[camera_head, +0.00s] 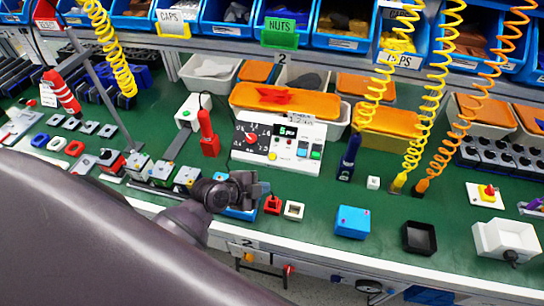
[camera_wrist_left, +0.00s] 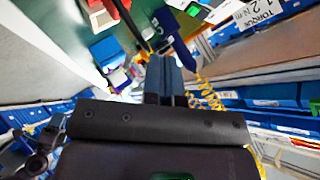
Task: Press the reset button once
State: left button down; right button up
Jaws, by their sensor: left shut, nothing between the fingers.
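A white control panel (camera_head: 297,165) stands on the green bench. It has a black dial face with a red knob (camera_head: 251,138), a small green display (camera_head: 287,131) and several coloured buttons, among them a yellow button (camera_head: 272,156), a blue button (camera_head: 302,152) and a green button (camera_head: 316,154). I cannot read which one is labelled reset. My left gripper (camera_head: 263,188) is in front of and below the panel, apart from it. Its fingers (camera_wrist_left: 171,78) are shut and empty. My right gripper is not in view.
A red tool (camera_head: 208,135) stands left of the panel and a dark blue tool (camera_head: 349,158) right of it. A blue box (camera_head: 352,222) and a black tray (camera_head: 419,238) lie at the front edge. A white box with a red-and-yellow button (camera_head: 487,193) is far right. Coiled hoses hang above.

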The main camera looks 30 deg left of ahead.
aim_at(272, 157)
pick_arm(q)
jog(key=w+a+m+t, duration=0.3)
jog(key=w+m, duration=0.1)
jog(key=w, duration=0.4)
jog(key=shift+w+a+t+y, duration=0.2)
jog(key=shift+t+y, duration=0.1)
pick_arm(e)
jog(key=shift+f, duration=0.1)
pick_arm(q)
jog(key=shift+f, duration=0.15)
jog(key=w+f+b, duration=0.2)
jog(key=w+a+f+b, duration=0.1)
jog(key=w+f+b, duration=0.1)
jog(key=f+b, duration=0.1)
jog(key=shift+w, duration=0.35)
jog(key=shift+w+a+f+b, duration=0.1)
jog(key=shift+w+f+b, duration=0.3)
jog(key=shift+b, duration=0.4)
jog(key=shift+w+a+f+b, duration=0.1)
jog(key=shift+w+f+b, duration=0.1)
jog(key=shift+w+b, duration=0.1)
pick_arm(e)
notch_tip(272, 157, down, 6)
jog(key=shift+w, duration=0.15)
